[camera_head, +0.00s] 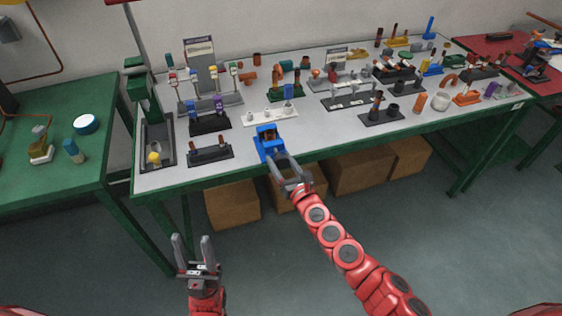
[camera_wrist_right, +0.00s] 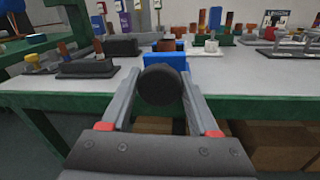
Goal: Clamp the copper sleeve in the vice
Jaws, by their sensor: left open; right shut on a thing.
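The blue vice (camera_head: 261,148) stands at the front edge of the table, and its blue body also shows in the wrist view (camera_wrist_right: 178,61). A small copper-brown piece, seemingly the copper sleeve (camera_head: 268,133), sits at the top of the vice between its jaws. It also shows just above the blue body in the wrist view (camera_wrist_right: 165,45). My right gripper (camera_head: 277,161) is at the front of the vice, shut on a dark round knob (camera_wrist_right: 160,86) that looks like the vice's handle. My left gripper (camera_head: 191,241) is open and empty, low in front of the table.
The grey table (camera_head: 180,180) carries several racks and parts. A black rack (camera_head: 210,155) stands left of the vice and a white rack (camera_head: 271,114) behind it. Cardboard boxes (camera_head: 232,204) sit underneath. A green side table (camera_head: 70,190) is at the left.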

